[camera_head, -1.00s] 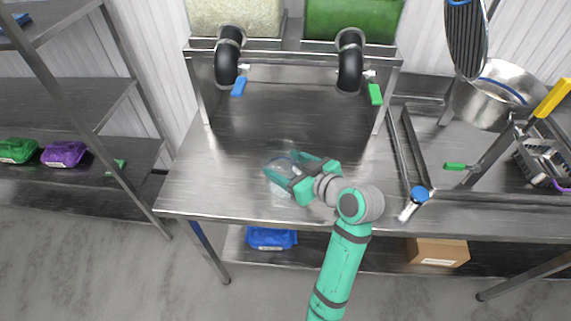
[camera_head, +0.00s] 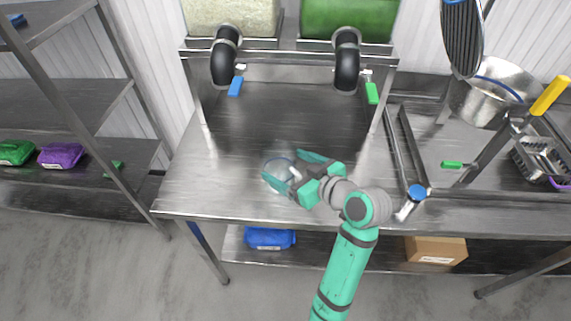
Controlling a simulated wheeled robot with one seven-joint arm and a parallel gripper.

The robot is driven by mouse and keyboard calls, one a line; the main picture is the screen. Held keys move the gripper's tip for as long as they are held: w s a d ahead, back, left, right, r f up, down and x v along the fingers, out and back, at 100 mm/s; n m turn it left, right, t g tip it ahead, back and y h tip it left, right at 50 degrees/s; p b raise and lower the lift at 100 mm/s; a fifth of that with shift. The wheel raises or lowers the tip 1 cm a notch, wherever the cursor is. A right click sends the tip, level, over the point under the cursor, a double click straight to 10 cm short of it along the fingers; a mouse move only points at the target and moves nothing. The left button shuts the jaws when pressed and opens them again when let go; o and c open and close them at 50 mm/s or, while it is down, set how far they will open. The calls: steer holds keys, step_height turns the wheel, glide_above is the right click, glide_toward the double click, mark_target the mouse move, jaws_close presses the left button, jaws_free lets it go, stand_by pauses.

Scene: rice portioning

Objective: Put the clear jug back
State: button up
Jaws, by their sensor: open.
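The clear jug (camera_head: 281,164) stands on the steel table (camera_head: 190,190), below the two dispensers. It is see-through and hard to make out, with a faint bluish rim. My gripper (camera_head: 283,170) is open, with its teal fingers spread at the jug's right side. One finger lies at the jug's far side and the other at its near side. I cannot tell whether either finger touches it.
Two dispensers with black spouts stand above the table's back, with a blue lever (camera_head: 235,86) and a green lever (camera_head: 372,93). A metal pot (camera_head: 490,100) and a blue-topped tool (camera_head: 416,192) are at right. The table's left part is clear.

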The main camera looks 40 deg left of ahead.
steer(key=v, duration=1)
